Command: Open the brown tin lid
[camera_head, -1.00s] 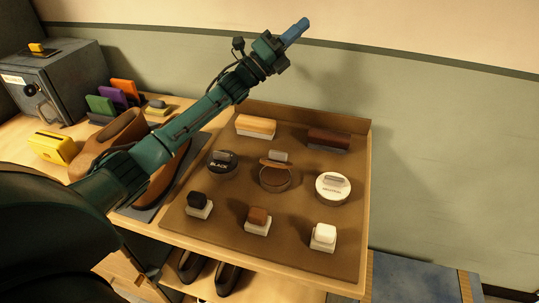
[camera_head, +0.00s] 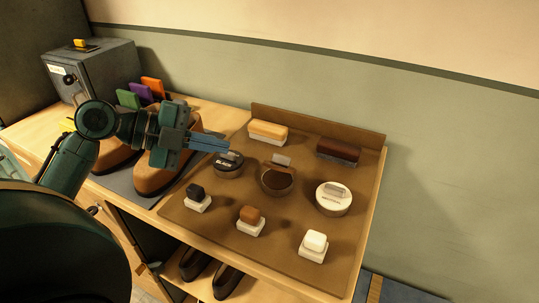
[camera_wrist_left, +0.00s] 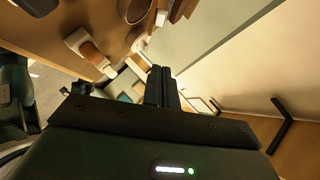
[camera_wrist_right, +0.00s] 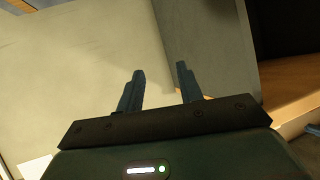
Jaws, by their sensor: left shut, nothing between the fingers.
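The brown tin (camera_head: 277,182) stands in the middle of the brown board. Its dark inside shows, and its lid (camera_head: 283,162) with a grey handle is tilted up at the back edge. A round tin at the top of the left wrist view (camera_wrist_left: 135,10) seems to be the same one. My left gripper (camera_head: 226,147) is shut and empty, to the left of the brown tin, with its tips by the black tin (camera_head: 228,166). My right gripper (camera_wrist_right: 158,84) is open and empty in its wrist view, away from the tins.
The white neutral tin (camera_head: 333,200) is to the right. Black, brown and white daubers stand in front, the brown one here (camera_head: 250,218). Yellow (camera_head: 268,131) and dark brown brushes (camera_head: 338,151) are behind. Brown shoes (camera_head: 160,172) and a grey box (camera_head: 92,68) are left.

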